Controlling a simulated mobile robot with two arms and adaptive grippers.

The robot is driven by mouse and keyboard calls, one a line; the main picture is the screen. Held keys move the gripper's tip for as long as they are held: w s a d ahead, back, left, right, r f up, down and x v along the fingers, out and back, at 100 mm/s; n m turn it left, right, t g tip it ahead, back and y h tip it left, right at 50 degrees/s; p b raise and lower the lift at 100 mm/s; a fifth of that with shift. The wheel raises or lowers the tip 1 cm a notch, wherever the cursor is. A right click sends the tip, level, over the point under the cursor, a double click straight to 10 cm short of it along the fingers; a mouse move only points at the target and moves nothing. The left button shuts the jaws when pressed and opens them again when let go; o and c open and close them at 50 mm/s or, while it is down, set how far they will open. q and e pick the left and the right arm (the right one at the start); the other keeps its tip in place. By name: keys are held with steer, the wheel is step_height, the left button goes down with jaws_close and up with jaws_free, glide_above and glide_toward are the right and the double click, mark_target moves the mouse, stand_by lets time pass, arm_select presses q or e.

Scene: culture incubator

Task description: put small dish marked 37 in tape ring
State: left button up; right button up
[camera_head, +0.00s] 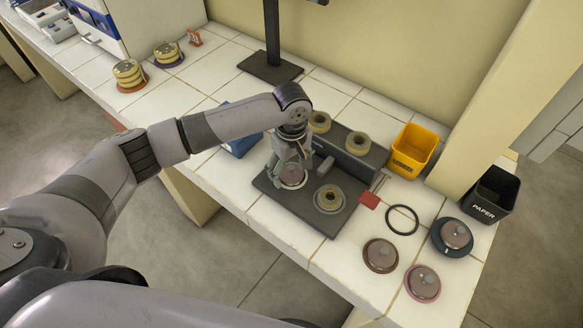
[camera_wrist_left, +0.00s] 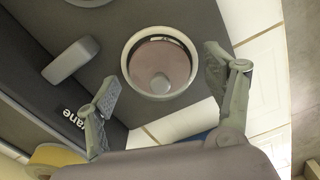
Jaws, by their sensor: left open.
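A small round dish with a pinkish lid and a pale knob (camera_head: 292,175) is on the dark plate, under my left gripper. It also shows in the left wrist view (camera_wrist_left: 160,65), with a pale ring around its edge. I cannot tell whether that is its own rim or a tape ring. No number 37 is readable. My left gripper (camera_head: 291,160) is open, its fingers apart near the dish; in the left wrist view the fingertips (camera_wrist_left: 163,75) show on either side. My right gripper is not in view.
Two tape rolls (camera_head: 318,122) (camera_head: 357,143) sit on the dark block behind. At right are a yellow bin (camera_head: 412,150), a black paper bin (camera_head: 490,195), a black ring (camera_head: 402,219) and lidded dishes (camera_head: 380,255) (camera_head: 423,283) (camera_head: 452,236). A stand (camera_head: 271,66) is at the back.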

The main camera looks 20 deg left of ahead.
arm_select(q)
step_height(320, 180, up, 12)
steer(key=b, duration=0.1)
steer(key=shift+b, duration=0.35)
steer(key=shift+f, duration=0.15)
